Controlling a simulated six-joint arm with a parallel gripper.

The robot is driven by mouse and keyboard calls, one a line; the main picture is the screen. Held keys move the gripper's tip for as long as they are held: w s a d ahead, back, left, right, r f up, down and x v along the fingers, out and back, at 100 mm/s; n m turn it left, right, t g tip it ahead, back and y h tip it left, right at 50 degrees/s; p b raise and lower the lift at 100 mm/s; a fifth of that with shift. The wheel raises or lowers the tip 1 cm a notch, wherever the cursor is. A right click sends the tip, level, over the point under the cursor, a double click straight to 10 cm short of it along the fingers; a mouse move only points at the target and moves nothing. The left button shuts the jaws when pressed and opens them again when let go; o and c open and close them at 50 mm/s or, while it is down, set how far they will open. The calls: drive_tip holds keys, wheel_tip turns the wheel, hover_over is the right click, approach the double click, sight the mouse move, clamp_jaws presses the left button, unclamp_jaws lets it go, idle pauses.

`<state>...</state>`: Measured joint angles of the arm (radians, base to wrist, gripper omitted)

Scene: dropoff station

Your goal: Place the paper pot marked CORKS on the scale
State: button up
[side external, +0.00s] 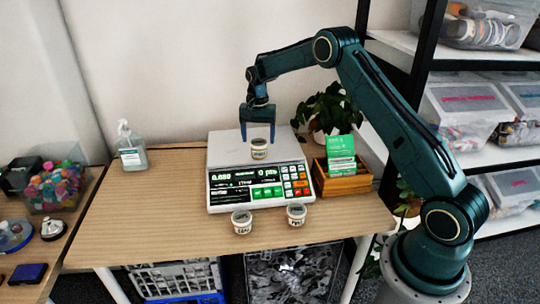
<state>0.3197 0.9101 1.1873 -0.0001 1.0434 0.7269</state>
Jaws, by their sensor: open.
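The scale (228,153) is a white counter unit with a flat pan, a lit display and coloured keys, in the middle of the wooden table. A small paper pot (259,149) with a label too small to read appears to stand on the pan near its front edge. My gripper (258,136) points down over the pan, its fingers open around the top of this pot; contact cannot be told. Two more small labelled pots, a left one (241,223) and a right one (296,216), stand on the table in front of the scale. I cannot read CORKS on any pot.
A pump bottle (132,150) stands at the back left of the table (140,205). A wooden box (343,183) with green cards and a plant (325,112) stand right of the scale.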

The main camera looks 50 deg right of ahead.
sight(258, 143)
wheel_tip(258, 143, up, 7)
idle(0.4)
idle(0.4)
drive_tip(key=s+a+r+n+t, duration=0.1)
drive_tip(key=s+a+r+n, duration=0.2)
drive_tip(key=s+a+r, duration=0.45)
drive_tip(key=s+a+r+n+t, duration=0.2)
drive_tip(key=s+a+r+n, duration=0.15)
drive_tip(key=s+r, duration=0.6)
drive_tip(key=s+a+f+n+t, duration=0.1)
drive_tip(key=s+a+n, duration=0.1)
drive_tip(key=s, duration=0.8)
drive_tip(key=s+a+f+n+t, duration=0.1)
drive_tip(key=s+a+n, duration=0.2)
drive_tip(key=s, duration=0.8)
drive_tip(key=a, duration=0.2)
drive_tip(key=shift+s+a+f+t, duration=0.25)
drive_tip(key=shift+a+t, duration=0.05)
